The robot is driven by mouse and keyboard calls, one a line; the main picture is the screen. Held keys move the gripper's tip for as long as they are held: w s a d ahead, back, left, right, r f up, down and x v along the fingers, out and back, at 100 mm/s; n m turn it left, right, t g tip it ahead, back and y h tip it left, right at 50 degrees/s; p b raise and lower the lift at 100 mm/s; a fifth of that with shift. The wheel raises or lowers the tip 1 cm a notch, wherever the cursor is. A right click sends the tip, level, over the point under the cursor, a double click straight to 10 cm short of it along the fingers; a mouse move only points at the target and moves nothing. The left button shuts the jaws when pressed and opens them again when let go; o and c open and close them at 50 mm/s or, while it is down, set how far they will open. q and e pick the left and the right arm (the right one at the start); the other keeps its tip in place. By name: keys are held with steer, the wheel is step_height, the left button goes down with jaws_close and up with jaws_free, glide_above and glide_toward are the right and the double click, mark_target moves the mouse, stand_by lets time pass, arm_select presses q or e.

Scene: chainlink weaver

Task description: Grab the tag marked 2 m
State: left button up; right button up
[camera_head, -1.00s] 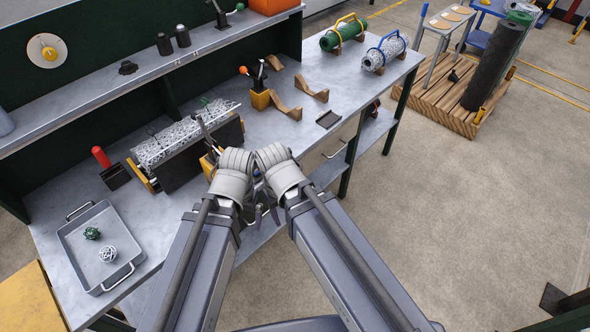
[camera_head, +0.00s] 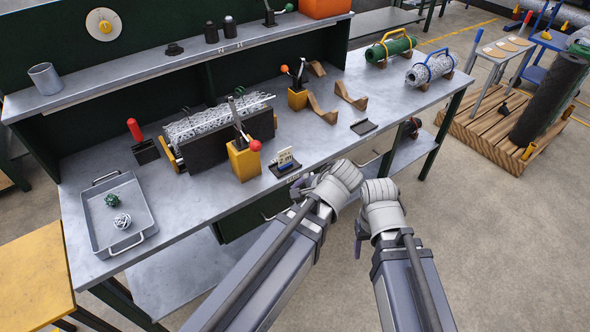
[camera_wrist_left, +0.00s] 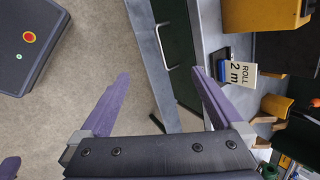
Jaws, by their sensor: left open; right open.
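The white tag reading "ROLL 2 m" (camera_wrist_left: 238,75) stands in the left wrist view, just beyond one fingertip of my left gripper. In the head view the tag (camera_head: 285,157) stands upright in a small dark holder (camera_head: 275,172) near the bench's front edge. My left gripper (camera_wrist_left: 162,80) has its purple fingers spread wide with nothing between them. In the head view it (camera_head: 298,188) is beside the bench front, right of and below the tag, mostly hidden by its wrist. My right gripper (camera_head: 360,235) is off the bench front, over the floor, mostly hidden by its wrist.
A yellow block with a red-knobbed lever (camera_head: 244,158) stands left of the tag, close to it. Behind is a dark block with wire mesh (camera_head: 215,140). A grey tray (camera_head: 92,215) holds two balls. The bench's front edge and drawer handle lie near my left gripper.

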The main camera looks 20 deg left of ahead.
mark_target(284, 151)
arm_select(q)
steer(key=w+a+m+t+y+b, duration=0.2)
steer(key=w+m+b, duration=0.2)
steer(key=m+b, duration=0.1)
steer(key=w+a+m+t+y+b, duration=0.3)
steer(key=w+m+b, duration=0.2)
steer(key=b, duration=0.1)
steer(key=w+a+f+m+t+y+b, duration=0.1)
steer(key=w+a+m+t+y+b, duration=0.1)
steer(key=b, duration=0.4)
steer(key=shift+w+a+m+y, duration=0.2)
steer(key=shift+w+m+y, duration=0.05)
steer(key=shift+w+m, duration=0.45)
steer(key=shift+w+a+m+y, duration=0.2)
steer(key=shift+w+m+y, duration=0.05)
steer(key=shift+w+m, duration=0.45)
steer(key=shift+w+r+m+t, duration=0.2)
steer(key=shift+m+t, duration=0.2)
steer(key=shift+t, duration=0.1)
steer(key=shift+w+r+m+y+b, duration=0.15)
steer(key=shift+r+m+y+b, duration=0.15)
steer(key=shift+r+m, duration=0.1)
steer(key=shift+w, duration=0.1)
